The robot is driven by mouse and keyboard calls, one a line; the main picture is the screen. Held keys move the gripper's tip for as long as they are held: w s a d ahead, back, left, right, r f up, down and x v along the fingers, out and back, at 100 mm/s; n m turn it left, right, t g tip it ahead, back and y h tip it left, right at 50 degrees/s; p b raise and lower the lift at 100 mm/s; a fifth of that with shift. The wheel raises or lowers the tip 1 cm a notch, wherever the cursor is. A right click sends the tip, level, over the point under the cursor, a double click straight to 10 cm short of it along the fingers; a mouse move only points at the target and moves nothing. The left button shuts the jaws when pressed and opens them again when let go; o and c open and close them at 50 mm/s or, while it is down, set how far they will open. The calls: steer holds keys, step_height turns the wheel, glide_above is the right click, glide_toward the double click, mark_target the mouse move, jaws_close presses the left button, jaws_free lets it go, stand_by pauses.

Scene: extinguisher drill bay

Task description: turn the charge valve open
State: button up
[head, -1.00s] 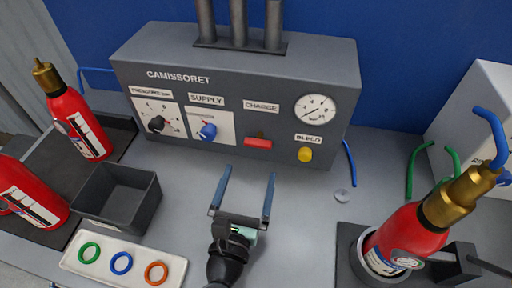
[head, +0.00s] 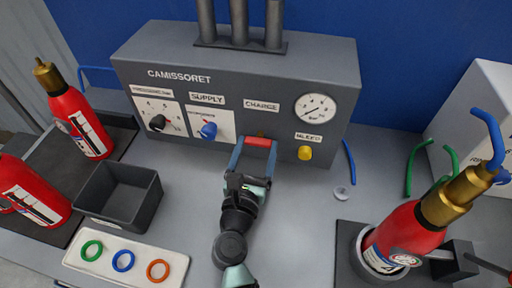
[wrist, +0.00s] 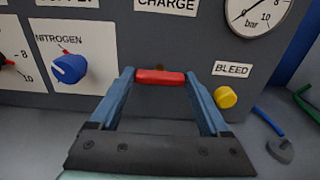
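The charge valve's red handle (head: 258,142) sits on the front of the grey panel under the CHARGE label. It lies crosswise and level. My gripper (head: 257,145) is at the panel with one blue finger at each end of the handle. In the wrist view the red handle (wrist: 160,77) spans the space between my fingertips (wrist: 160,80). My fingers are wide apart, about as far as before. I cannot tell whether they touch the handle's ends. The valve's stem behind the handle is mostly hidden.
The blue supply knob (head: 208,131) is left of my gripper and the yellow bleed button (head: 305,153) close on its right. The gauge (head: 315,107) is above right. A black bin (head: 118,197) and ring tray (head: 190,262) stand left; a clamped extinguisher (head: 405,237) stands right.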

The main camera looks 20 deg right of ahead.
steer(key=c, duration=0.7)
steer(key=shift+n, duration=0.3)
steer(key=n+p, duration=0.3)
steer(key=shift+r, duration=0.1)
steer(key=n+p, duration=0.3)
steer(key=n, duration=0.3)
steer(key=shift+a, duration=0.15)
steer(key=n+p, duration=0.2)
steer(key=n, duration=0.2)
steer(key=shift+p, duration=0.35)
steer(key=shift+f+n+p, duration=0.15)
steer(key=shift+n+p, duration=0.3)
steer(key=shift+n, duration=0.6)
steer(key=shift+f+n+p, duration=0.15)
steer(key=shift+n+p, duration=0.25)
steer(key=shift+n, duration=0.65)
